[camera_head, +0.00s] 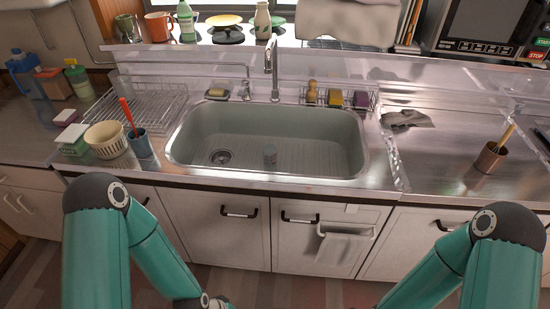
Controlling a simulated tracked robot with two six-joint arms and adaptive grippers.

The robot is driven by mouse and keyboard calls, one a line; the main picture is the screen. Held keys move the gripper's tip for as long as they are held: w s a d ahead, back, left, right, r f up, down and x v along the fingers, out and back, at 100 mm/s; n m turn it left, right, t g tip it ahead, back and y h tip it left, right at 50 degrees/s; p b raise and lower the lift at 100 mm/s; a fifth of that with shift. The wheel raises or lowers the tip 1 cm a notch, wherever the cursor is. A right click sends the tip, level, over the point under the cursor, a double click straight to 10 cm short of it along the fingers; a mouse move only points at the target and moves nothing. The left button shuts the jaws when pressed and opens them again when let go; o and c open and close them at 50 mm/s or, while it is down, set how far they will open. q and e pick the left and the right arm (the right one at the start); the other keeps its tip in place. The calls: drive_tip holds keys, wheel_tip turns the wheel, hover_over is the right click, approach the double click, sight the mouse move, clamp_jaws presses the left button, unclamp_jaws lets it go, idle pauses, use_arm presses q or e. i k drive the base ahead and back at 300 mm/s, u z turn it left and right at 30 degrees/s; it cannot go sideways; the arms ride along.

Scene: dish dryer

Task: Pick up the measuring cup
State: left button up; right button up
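No thing shows clear measuring marks, so I cannot tell for sure which one is the measuring cup. A brownish metal cup (489,158) with a wooden-handled utensil stands on the right counter. Both my arms hang in front of the cabinets, bent downward. My grippers are out of view below the picture edge, apart from the counter things.
A cream basket (106,139) and a wire dish rack (165,103) are left of the sink. The faucet (272,65) rises behind it. A grey cloth (407,119) lies on the right counter, which has free room. A towel (341,248) hangs on the cabinet front.

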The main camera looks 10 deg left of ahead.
sight(269, 150)
drive_tip(key=z, duration=0.45)
drive_tip(key=i, duration=0.25)
drive_tip(key=z, duration=2.85)
drive_tip(key=k, duration=2.2)
drive_tip(key=u, duration=1.15)
drive_tip(key=i, duration=0.7)
drive_tip(key=u, duration=0.1)
